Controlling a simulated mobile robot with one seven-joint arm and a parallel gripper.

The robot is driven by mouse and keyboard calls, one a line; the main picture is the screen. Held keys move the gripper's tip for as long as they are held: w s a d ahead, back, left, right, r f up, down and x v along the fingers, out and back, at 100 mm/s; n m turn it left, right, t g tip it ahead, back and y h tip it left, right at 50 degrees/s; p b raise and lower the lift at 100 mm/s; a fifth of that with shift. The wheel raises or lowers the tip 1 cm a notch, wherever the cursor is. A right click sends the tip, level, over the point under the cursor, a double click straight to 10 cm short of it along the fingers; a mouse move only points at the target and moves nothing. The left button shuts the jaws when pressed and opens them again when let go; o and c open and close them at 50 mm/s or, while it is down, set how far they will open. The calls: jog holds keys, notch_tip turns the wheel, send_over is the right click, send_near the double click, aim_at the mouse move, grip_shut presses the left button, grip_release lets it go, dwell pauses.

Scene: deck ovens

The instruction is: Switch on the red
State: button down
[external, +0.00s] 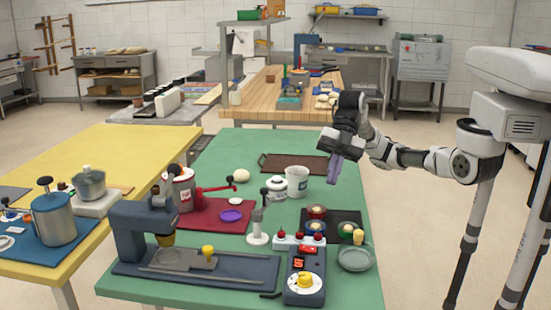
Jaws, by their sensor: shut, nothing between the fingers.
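A pale strip with several red knobs (299,239) stands near the front right of the green table (226,150). Just in front of it is a dark control box (304,267) with a small red panel and a yellow dial (305,282). Another red thing is the lever-like device (208,191) on a red mat, further left. I cannot tell whether any of them is on. My gripper (335,178) is shut and empty, pointing down above the table's right part, behind the control box and apart from it.
A white mug (297,181), a lidded white pot (277,188) and a grey faucet-like stand (258,226) are near the middle. Small coloured pots (317,212) sit on a dark mat, with a glass dish (356,257) at right. A dark press (143,232) fills the front left.

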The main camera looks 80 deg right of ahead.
notch_tip(320, 180, up, 6)
jog(key=w+r+n+p, duration=0.1)
jog(key=p, duration=0.6)
notch_tip(320, 180, down, 9)
jog(key=p, duration=0.6)
jog(key=shift+w+a+m+p, duration=0.15)
jog(key=shift+a+m+p, duration=0.15)
jog(key=shift+a+p, duration=0.1)
jog(key=shift+f, duration=0.1)
